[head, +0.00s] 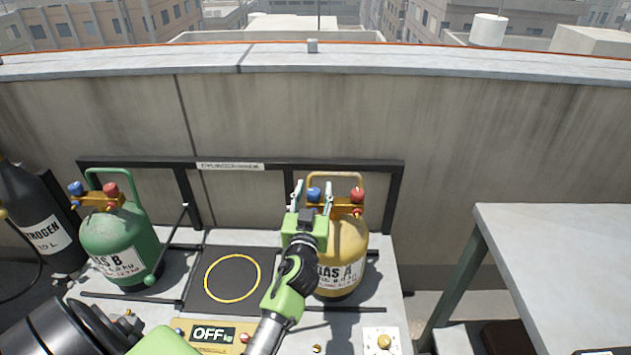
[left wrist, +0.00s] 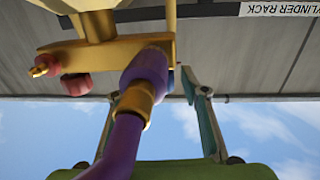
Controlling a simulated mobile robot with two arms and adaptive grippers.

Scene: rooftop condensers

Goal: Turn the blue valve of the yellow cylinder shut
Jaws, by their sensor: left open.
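The yellow cylinder (head: 343,243), labelled GAS A, stands upright on the rack's bench. Its blue valve (head: 313,193) is at the left of its brass manifold, and a red valve (head: 358,195) is at the right. My left gripper (head: 313,189) is open, with one finger on each side of the blue valve; I cannot tell whether they touch it. In the left wrist view my fingers (left wrist: 150,89) point up toward the manifold (left wrist: 80,48). My right gripper is out of view.
A green cylinder (head: 120,240), labelled GAS B, and a dark nitrogen cylinder (head: 45,225) stand at the left. A black pad with a yellow ring (head: 232,278) lies between green and yellow cylinders. A grey table (head: 560,260) stands at right.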

